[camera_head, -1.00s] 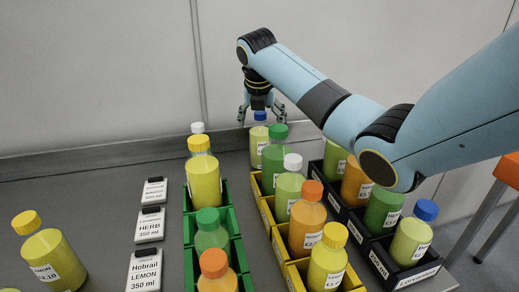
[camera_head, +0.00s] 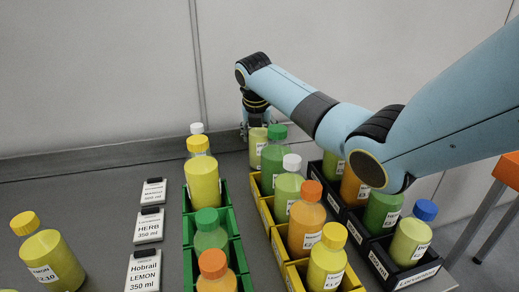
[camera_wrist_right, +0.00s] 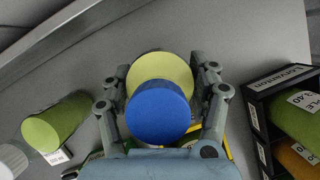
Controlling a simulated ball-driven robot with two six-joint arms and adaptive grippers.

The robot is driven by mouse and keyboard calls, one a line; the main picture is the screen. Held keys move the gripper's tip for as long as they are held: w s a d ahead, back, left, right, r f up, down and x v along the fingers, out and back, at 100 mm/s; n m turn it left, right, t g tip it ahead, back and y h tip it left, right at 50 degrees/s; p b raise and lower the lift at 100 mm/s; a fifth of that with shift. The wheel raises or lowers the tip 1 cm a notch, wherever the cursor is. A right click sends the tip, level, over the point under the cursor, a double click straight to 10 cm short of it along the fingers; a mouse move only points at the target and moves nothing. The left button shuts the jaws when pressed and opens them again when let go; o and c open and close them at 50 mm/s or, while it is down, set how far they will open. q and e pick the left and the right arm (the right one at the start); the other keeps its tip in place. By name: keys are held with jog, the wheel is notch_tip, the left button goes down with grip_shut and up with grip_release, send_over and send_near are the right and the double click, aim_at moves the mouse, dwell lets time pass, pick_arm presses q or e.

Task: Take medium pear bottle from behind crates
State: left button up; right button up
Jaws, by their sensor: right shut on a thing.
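The pear bottle (camera_head: 257,147) has a pale yellow-green body and stands at the back, behind the yellow crate. Its blue cap (camera_wrist_right: 158,113) shows from above in the right wrist view; in the head view the gripper hides the cap. My right gripper (camera_head: 258,125) points down over the bottle from behind and is shut on it, with a finger on each side in the right wrist view. The bottle's base is hidden in the head view, so I cannot tell whether it touches the table. My left gripper is not in view.
The yellow crate (camera_head: 276,248) holds several bottles, with a green-capped one (camera_head: 274,155) close to the gripper. Green crates (camera_head: 223,190) stand to the left and black crates (camera_head: 406,279) to the right. Label holders (camera_head: 149,226) lie left. The wall is close behind.

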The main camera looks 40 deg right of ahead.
jog(key=c, duration=0.4)
jog(key=shift+c, duration=0.7)
jog(key=shift+r, duration=0.15)
